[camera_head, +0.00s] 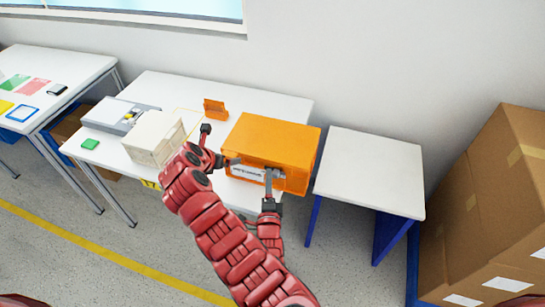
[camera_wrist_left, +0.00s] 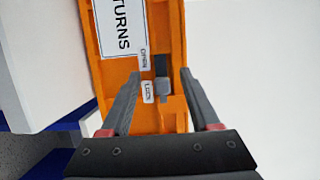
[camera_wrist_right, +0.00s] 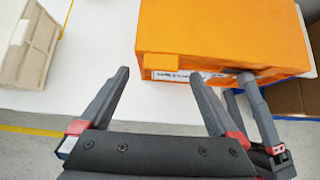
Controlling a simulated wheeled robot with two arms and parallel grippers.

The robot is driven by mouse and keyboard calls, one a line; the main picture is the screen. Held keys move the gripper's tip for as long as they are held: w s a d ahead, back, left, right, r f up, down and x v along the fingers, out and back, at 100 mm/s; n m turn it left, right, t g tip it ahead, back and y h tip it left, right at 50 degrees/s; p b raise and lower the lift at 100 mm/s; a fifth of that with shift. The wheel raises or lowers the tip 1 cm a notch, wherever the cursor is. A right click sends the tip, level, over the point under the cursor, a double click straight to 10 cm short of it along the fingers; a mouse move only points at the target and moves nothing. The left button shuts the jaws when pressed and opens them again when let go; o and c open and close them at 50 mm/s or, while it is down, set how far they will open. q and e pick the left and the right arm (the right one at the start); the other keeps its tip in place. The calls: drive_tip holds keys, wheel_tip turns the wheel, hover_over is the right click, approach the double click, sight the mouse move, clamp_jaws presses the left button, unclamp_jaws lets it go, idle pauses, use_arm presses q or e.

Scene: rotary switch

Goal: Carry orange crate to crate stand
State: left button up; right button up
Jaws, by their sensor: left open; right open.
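The orange crate (camera_head: 270,138) sits on the white table, with a RETURNS label (camera_wrist_left: 122,25) on its front. A small grey latch (camera_wrist_left: 163,88) on that front lies beside OPEN and LOCK tags. My left gripper (camera_head: 270,183) is open at the crate's front; in the left wrist view its fingers (camera_wrist_left: 161,76) lie on either side of the latch. A white-topped stand with blue legs, seemingly the crate stand (camera_head: 370,170), is empty right of the table.
A beige crate (camera_head: 154,138), a grey device (camera_head: 118,114), a green block (camera_head: 90,144) and a small orange piece (camera_head: 215,108) are on the white table (camera_head: 170,88). Cardboard boxes (camera_head: 500,210) stand right of the stand. Another table (camera_head: 50,65) is at left.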

use_arm(q)
drive_tip(key=shift+w, duration=1.1)
use_arm(e)
drive_tip(key=shift+x, duration=1.15)
drive_tip(key=shift+s, duration=0.1)
use_arm(q)
clamp_jaws()
use_arm(e)
drive_tip(key=c, duration=1.1)
clamp_jaws()
